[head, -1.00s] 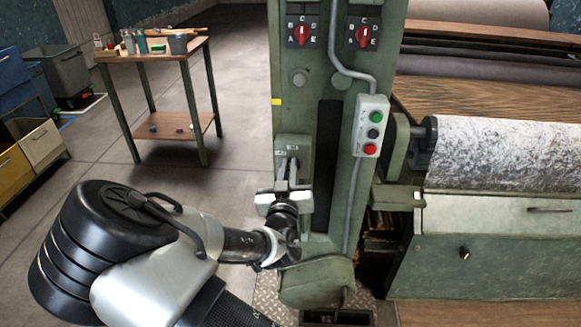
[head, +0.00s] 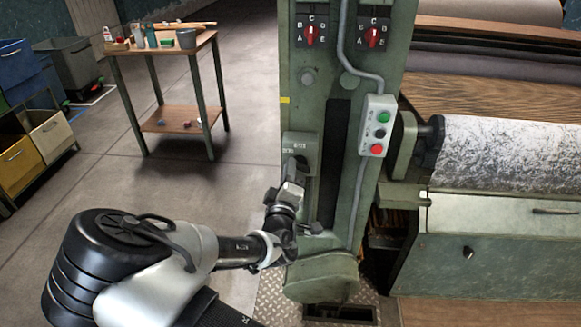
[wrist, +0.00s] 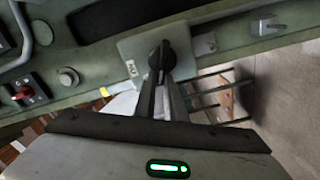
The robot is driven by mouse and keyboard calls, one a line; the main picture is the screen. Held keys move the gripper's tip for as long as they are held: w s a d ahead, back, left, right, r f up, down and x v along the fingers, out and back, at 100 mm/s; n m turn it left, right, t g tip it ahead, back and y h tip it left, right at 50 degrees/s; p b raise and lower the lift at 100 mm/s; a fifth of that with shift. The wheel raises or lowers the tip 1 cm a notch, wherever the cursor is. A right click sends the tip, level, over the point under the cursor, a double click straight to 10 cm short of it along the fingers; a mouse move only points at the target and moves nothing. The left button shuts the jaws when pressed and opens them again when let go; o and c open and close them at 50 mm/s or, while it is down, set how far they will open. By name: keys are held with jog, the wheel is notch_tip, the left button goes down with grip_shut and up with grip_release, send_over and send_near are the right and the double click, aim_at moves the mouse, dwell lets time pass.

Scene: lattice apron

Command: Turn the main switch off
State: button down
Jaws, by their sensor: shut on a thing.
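The main switch appears to be the grey-green plate (head: 300,141) with small white labels on the left side of the green machine column. The same plate (wrist: 135,50) shows in the wrist view with a dark handle (wrist: 162,54) at its middle. My gripper (head: 297,172) reaches the plate from below in the head view, turned at a slant. In the wrist view its two fingers (wrist: 165,85) are close together on the dark handle. The gripper hides much of the handle in the head view, and I cannot read its position against the labels.
Above the plate are two red rotary knobs (head: 311,34) (head: 373,36). To its right are a dark slot (head: 335,150), a grey conduit (head: 359,180) and a push-button box (head: 377,125). A small table (head: 160,50) stands back left. The floor between is clear.

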jog(key=n, duration=0.2)
jog(key=f+n, duration=0.1)
jog(key=n, duration=0.1)
jog(key=shift+a+n, duration=0.1)
jog(key=shift+n, duration=0.3)
jog(key=shift+f, duration=0.1)
dwell(0.3)
jog(key=c, duration=1.8)
grip_release()
jog(key=s, duration=0.5)
jog(key=s+p, duration=0.1)
jog(key=s, duration=1.1)
jog(key=shift+s+a+p, duration=0.2)
jog(key=shift+a+p, duration=0.1)
